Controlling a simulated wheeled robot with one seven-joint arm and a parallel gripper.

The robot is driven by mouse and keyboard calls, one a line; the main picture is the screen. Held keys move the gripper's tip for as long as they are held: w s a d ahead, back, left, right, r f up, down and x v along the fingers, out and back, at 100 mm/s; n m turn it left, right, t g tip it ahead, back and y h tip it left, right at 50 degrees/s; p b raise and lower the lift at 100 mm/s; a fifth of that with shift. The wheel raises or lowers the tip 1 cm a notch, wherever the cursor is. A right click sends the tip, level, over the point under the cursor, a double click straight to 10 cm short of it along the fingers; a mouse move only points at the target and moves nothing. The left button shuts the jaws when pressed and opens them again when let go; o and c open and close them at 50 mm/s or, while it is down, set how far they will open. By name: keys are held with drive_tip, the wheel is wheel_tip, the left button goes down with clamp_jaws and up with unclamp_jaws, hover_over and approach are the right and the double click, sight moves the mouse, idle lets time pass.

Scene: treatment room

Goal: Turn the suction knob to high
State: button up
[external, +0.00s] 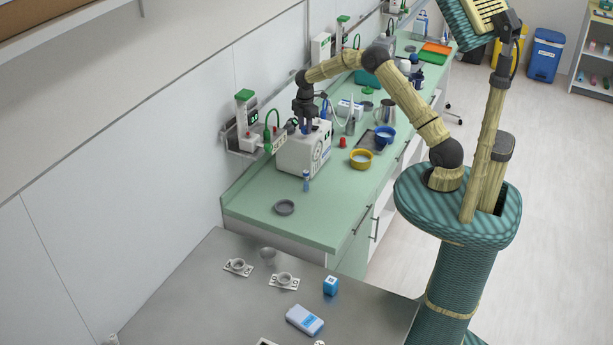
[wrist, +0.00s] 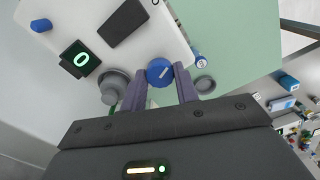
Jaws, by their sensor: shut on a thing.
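The suction unit is a white box on the green counter, under my gripper in the external view (external: 296,158). Its white top fills the upper left of the wrist view (wrist: 165,42). The blue round suction knob (wrist: 160,71) has a white pointer line, slanting slightly to the upper right. My gripper (wrist: 158,80) has one finger on each side of the knob and is shut on it. A small dark display (wrist: 80,60) shows a green 0. In the external view my gripper (external: 309,122) points down onto the unit, and the knob cannot be clearly made out.
A yellow bowl (external: 361,159) and a blue bowl (external: 384,138) stand right of the unit. A small blue-capped bottle (external: 306,182) stands in front of it, with a grey dish (external: 284,208) nearer. A wall rail with green-topped devices (external: 245,110) is close behind. The counter's near end is mostly clear.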

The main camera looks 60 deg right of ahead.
drive_tip(key=n+p, duration=0.1)
drive_tip(key=n, duration=0.5)
drive_tip(key=shift+w+r+p, duration=0.1)
drive_tip(key=shift+r+p, duration=0.1)
drive_tip(key=shift+p, duration=0.15)
drive_tip(key=n+p, duration=0.1)
drive_tip(key=n, duration=0.5)
drive_tip(key=shift+f, duration=0.1)
drive_tip(key=o, duration=1)
drive_tip(key=shift+f, duration=0.1)
wheel_tip(320, 180, up, 18)
drive_tip(key=b, duration=0.3)
drive_tip(key=shift+f+b, duration=0.25)
drive_tip(key=shift+b, duration=0.15)
